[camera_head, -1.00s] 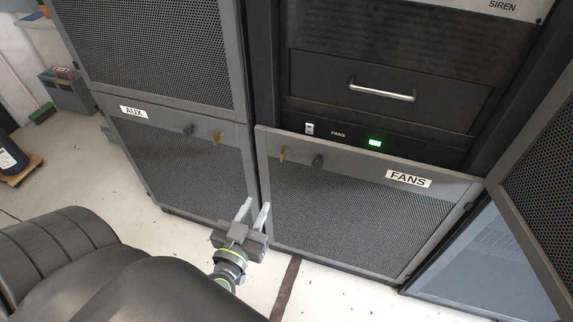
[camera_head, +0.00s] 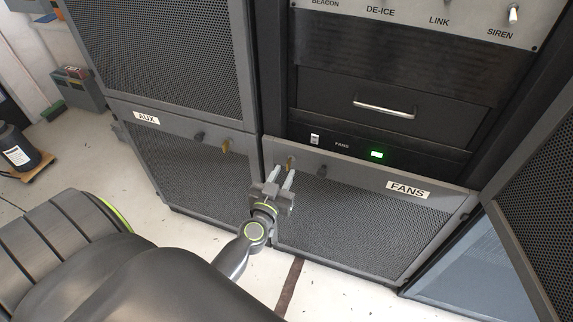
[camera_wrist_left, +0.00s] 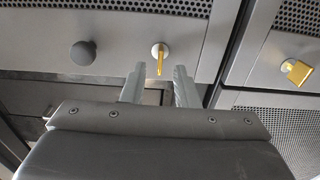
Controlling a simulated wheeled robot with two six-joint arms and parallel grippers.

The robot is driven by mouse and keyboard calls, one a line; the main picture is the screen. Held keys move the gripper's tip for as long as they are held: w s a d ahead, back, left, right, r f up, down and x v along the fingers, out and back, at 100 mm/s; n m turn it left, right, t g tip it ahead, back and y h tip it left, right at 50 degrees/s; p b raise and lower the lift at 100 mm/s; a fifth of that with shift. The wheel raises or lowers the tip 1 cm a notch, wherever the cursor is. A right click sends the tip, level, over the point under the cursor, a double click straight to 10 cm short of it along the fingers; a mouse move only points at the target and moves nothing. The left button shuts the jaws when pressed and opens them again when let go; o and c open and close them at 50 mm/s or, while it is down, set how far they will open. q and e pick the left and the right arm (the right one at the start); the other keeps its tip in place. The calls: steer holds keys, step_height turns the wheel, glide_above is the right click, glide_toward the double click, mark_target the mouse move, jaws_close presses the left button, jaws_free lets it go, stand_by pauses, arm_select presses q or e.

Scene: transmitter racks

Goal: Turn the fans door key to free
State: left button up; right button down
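The FANS door (camera_head: 340,215) is a grey mesh panel, shut, low on the rack. Its brass key (camera_head: 290,161) sits at the door's upper left; in the wrist view the key (camera_wrist_left: 160,60) looks thin, seen nearly edge-on, its handle upright in the picture. A dark round knob (camera_head: 322,171) is beside it and also shows in the wrist view (camera_wrist_left: 83,53). My left gripper (camera_head: 285,170) is open just in front of the key. In the wrist view its fingertips (camera_wrist_left: 159,72) stand on either side of the key's line, with no contact visible. My right gripper is not in view.
The AUX door (camera_head: 190,175) to the left has its own brass key (camera_head: 227,146) and knob (camera_head: 198,136). Above the FANS door are a small switch (camera_head: 315,139), a lit green indicator (camera_head: 376,154) and a drawer handle (camera_head: 384,108). An open mesh door (camera_head: 540,190) stands at the right.

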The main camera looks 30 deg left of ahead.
mark_target(287, 167)
arm_select(q)
steer(key=shift+x, duration=1.65)
jaws_close()
